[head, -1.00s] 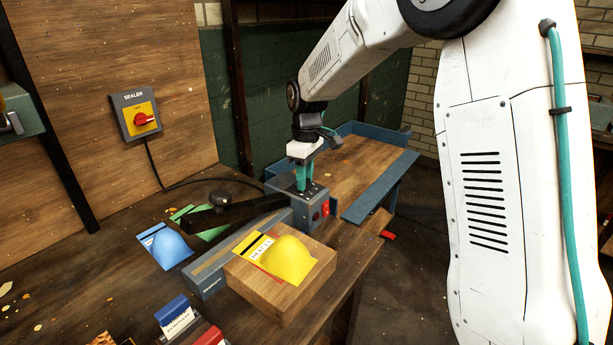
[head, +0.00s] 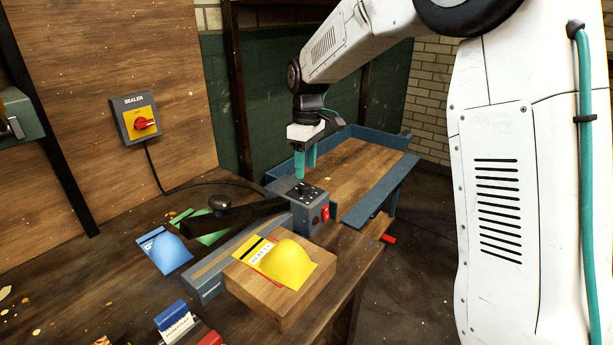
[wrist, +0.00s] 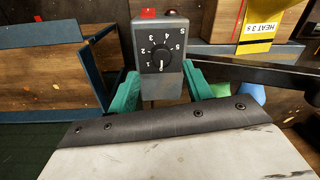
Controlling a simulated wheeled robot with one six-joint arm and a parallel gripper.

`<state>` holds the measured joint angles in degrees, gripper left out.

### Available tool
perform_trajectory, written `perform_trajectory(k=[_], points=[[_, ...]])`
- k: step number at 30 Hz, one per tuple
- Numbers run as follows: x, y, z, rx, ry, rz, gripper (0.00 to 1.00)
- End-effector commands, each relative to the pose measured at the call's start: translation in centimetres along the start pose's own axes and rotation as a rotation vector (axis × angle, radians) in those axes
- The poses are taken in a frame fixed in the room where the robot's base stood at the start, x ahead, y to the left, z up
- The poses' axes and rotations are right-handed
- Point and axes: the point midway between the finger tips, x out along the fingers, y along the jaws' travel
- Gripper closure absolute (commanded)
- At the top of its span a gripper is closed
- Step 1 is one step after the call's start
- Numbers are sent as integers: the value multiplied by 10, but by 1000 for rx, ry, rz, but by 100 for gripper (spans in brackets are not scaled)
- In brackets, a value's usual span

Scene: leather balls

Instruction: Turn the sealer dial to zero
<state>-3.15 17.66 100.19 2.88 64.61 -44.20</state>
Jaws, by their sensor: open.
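The sealer (head: 308,207) is a grey box on the bench with a long black arm (head: 235,215) reaching left. Its dial (wrist: 160,54) is a black knob with numbers around it in the wrist view. A white mark shows at the knob's lower edge in that view, beside the 1; I cannot read a zero. My gripper (head: 305,164) has teal fingers, open and empty, above the sealer's top and apart from it. In the wrist view my fingers (wrist: 162,84) stand apart on either side of the sealer box.
A yellow pouch (head: 290,264) labelled HEAT 3 lies on a wooden block (head: 262,299) in front. Blue (head: 167,250) and green (head: 208,226) pouches lie left. A red switch (head: 325,213) is on the sealer. A blue-edged tray (head: 375,193) stands behind; a SEALER wall switch (head: 136,118) hangs left.

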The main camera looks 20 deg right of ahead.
Motion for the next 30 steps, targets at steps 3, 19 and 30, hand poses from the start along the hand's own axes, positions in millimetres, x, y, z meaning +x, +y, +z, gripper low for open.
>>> perform_trajectory(k=[3,19,30], points=[[-18,2,0,2,2,2,50],[-27,2,1,2,-1,0,50],[-9,-34,44,273,-73,-39,50]])
